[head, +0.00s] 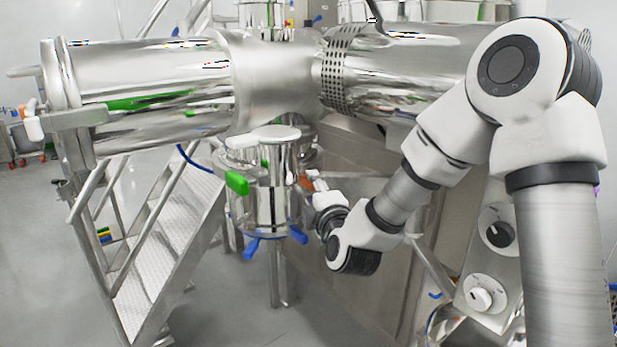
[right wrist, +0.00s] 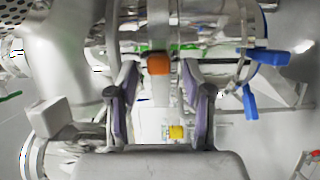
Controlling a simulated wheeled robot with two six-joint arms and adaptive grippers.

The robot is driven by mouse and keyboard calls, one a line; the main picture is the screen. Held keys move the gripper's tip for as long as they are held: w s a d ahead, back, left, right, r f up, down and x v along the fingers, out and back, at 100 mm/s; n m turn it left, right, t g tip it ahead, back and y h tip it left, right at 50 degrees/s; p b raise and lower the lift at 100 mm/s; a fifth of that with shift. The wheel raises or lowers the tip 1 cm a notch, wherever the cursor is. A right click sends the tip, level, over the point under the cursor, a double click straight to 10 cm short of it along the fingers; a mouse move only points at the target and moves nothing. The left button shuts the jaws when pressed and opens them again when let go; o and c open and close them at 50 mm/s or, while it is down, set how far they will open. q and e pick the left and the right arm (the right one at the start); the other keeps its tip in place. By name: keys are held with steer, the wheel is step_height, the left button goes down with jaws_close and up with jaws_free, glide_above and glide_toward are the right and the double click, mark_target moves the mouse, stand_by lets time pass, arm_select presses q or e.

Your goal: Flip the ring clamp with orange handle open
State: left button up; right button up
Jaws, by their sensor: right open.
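The orange handle (head: 307,182) of the ring clamp shows at the right side of the steel outlet below the big vessel, partly hidden by my right gripper (head: 312,183). In the right wrist view the orange handle (right wrist: 158,63) lies between the tips of my right gripper (right wrist: 160,75). The gripper is open, with a gap on each side of the handle, and no contact shows. The clamp band itself is hard to make out against the shiny steel. My left gripper is in no view.
A green handle (head: 237,183) is on the outlet's left side and blue handles (head: 250,249) are below; blue handles also show in the right wrist view (right wrist: 262,57). Metal stairs (head: 165,250) stand left. A panel with knobs (head: 487,292) is right. Open floor lies at left.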

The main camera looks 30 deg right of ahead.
steer(key=x, duration=0.3)
steer(key=shift+w+r+p, duration=0.1)
steer(key=shift+p, duration=0.2)
steer(key=shift+w+d, duration=0.1)
steer(key=shift+w, duration=0.05)
steer(key=shift+w, duration=0.1)
jaws_close()
